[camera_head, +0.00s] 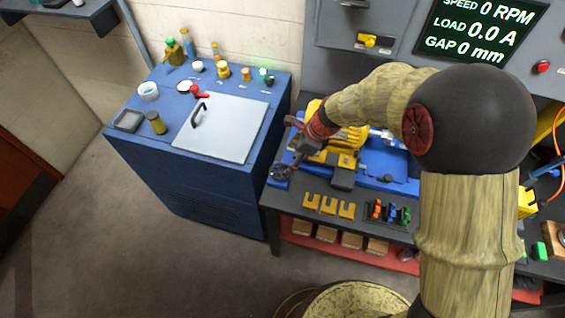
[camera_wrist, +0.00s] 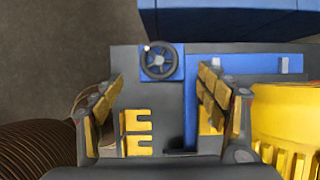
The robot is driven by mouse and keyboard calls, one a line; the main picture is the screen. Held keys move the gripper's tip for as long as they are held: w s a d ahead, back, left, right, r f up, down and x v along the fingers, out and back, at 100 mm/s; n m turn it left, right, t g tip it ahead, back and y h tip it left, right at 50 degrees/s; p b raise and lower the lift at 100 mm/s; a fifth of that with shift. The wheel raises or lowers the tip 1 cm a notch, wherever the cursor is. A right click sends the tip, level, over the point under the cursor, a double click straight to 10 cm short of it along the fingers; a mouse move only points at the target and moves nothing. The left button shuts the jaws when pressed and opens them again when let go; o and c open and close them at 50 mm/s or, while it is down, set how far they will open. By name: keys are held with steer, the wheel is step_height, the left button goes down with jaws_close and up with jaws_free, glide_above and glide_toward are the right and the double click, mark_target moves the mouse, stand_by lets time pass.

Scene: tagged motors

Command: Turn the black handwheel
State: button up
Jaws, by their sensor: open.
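The black handwheel (camera_wrist: 159,61) has spokes and a small pale knob on its upper left rim. It sits on the end of a blue base (camera_wrist: 230,65) in the wrist view. In the head view the handwheel (camera_head: 280,172) is at the workbench's left end. My gripper (camera_wrist: 162,80) is open and empty, its yellow-padded fingers spread wide on either side of the handwheel's line. The wheel appears beyond the fingertips, and I see no contact. In the head view my gripper (camera_head: 293,146) hangs above and close to the wheel.
A yellow motor (camera_head: 340,145) lies right beside my gripper on the bench. Yellow brackets (camera_head: 330,206) and small coloured parts (camera_head: 388,212) stand along the front edge. A blue cabinet (camera_head: 200,180) stands left, across a narrow gap. A display (camera_head: 480,28) reads 0 RPM.

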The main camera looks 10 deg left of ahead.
mark_target(280, 170)
steer(key=b+x, duration=0.1)
steer(key=x, duration=0.7)
steer(key=shift+b, duration=0.35)
steer(key=shift+s, duration=0.1)
steer(key=c, duration=0.3)
steer(key=c, duration=0.8)
steer(key=shift+c, duration=0.2)
